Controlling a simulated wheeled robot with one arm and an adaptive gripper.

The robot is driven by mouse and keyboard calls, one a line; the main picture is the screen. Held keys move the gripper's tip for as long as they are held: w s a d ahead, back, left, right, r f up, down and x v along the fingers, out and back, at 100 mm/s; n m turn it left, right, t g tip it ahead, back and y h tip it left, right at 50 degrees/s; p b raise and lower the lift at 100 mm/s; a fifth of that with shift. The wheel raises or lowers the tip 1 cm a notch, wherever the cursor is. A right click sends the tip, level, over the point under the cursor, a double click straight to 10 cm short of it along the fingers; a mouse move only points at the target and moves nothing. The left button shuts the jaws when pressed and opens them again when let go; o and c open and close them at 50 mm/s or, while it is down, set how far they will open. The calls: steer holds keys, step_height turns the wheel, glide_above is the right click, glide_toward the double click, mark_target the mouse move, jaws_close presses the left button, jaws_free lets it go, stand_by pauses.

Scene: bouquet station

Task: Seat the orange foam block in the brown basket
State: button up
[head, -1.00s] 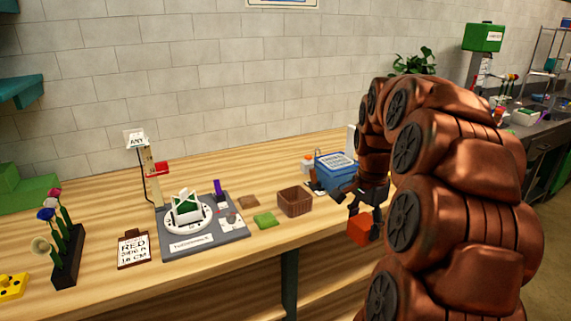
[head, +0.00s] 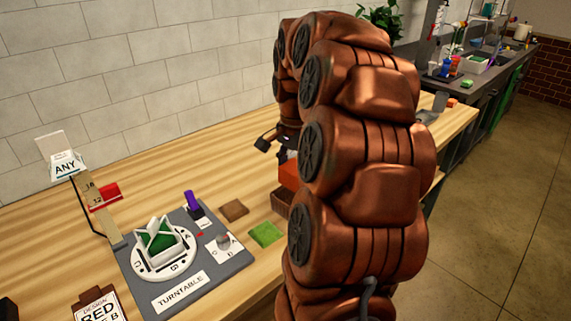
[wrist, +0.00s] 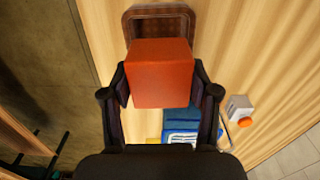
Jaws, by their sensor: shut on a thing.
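The orange foam block (wrist: 160,72) is held between the two black fingers of my gripper (wrist: 161,84) in the wrist view. The brown basket (wrist: 129,26) lies beyond the block there, its near part hidden by it. In the head view, the block (head: 289,174) shows directly above the basket (head: 281,204), and my arm covers the right part of both. The gap between block and rim is hard to judge.
A grey turntable board (head: 203,277) lies left of the basket, with a green pad (head: 266,234) and a brown pad (head: 234,210) between. A blue box (wrist: 182,118) stands near my gripper in the wrist view. A sign post (head: 93,205) rises at left.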

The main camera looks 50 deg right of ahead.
steer(key=shift+f, duration=1.65)
steer(key=shift+f+b, duration=0.75)
steer(key=shift+f, duration=0.25)
steer(key=shift+a+f+b, duration=0.15)
steer(key=shift+b, duration=0.2)
steer(key=o, duration=1.5)
steer(key=shift+c, duration=0.2)
steer(key=shift+o, duration=0.2)
steer(key=shift+o, duration=0.9)
steer(key=shift+r, duration=0.2)
